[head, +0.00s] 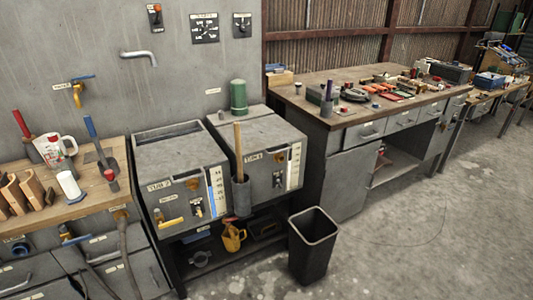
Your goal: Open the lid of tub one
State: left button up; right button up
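Tub one (262,183) is a grey metal box with a "TUB 1" label, left of the long workbench. Its flat grey lid (265,134) looks shut. The front of tub one has an orange-brown knob, a small dark fitting and a white scale strip. Tub two (178,196) is a similar grey box directly to its left, with a "TUB 2" label, a yellow-handled tap and a blue-marked scale. Neither of my grippers is in view.
A wooden stick (238,150) stands in a dark holder between the tubs. A green cylinder (238,97) is at tub one's back edge. A black bin (312,250) stands on the floor in front, right of the tubs. Open concrete floor (420,230) lies to the right.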

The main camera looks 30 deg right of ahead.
aim_at(264, 132)
jog(key=z, duration=0.45)
jog(key=k, duration=0.55)
jog(key=z, duration=1.2)
jog(key=i, duration=0.5)
jog(key=z, duration=0.6)
jog(key=i, duration=1.15)
jog(key=u, duration=0.2)
